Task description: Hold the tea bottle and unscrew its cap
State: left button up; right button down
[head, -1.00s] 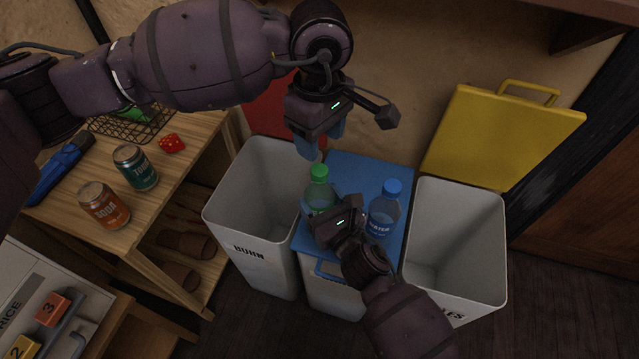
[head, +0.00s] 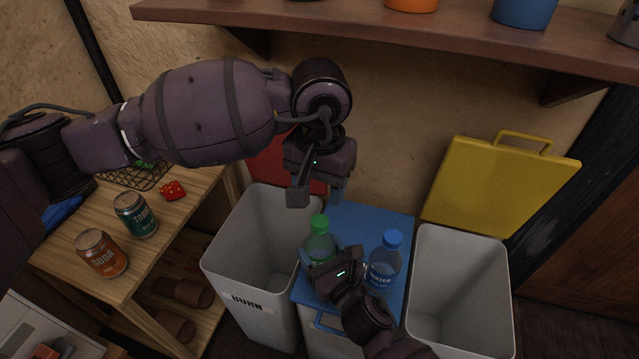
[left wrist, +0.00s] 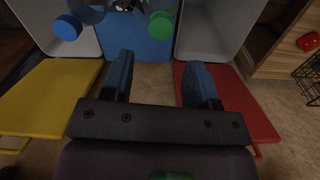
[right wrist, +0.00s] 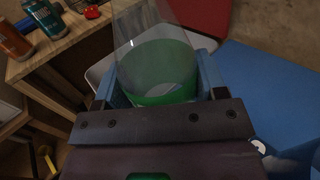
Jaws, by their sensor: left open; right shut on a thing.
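The tea bottle (head: 319,243) is clear with a green label and a green cap (head: 320,222). It stands upright on the closed blue bin lid (head: 375,220). My right gripper (head: 318,264) is shut around its body; the right wrist view shows the bottle (right wrist: 158,60) between the fingers. My left gripper (head: 318,198) is open and empty, above and behind the cap, apart from it. In the left wrist view the green cap (left wrist: 160,24) lies beyond the open fingers (left wrist: 160,85), up from the gap between them.
A water bottle (head: 384,262) with a blue cap stands just right of the tea bottle. Open bins stand left (head: 222,262) and right (head: 422,300), with raised red (head: 268,162) and yellow lids (head: 497,185). A shelf (head: 400,35) runs above. Cans stand on the wooden table (head: 165,235).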

aim_at(319, 221)
pick_arm(q)
jog(key=shift+m, duration=1.2)
jog(key=shift+f+m, duration=0.2)
jog(key=shift+m, duration=0.1)
jog(key=shift+f, duration=3.8)
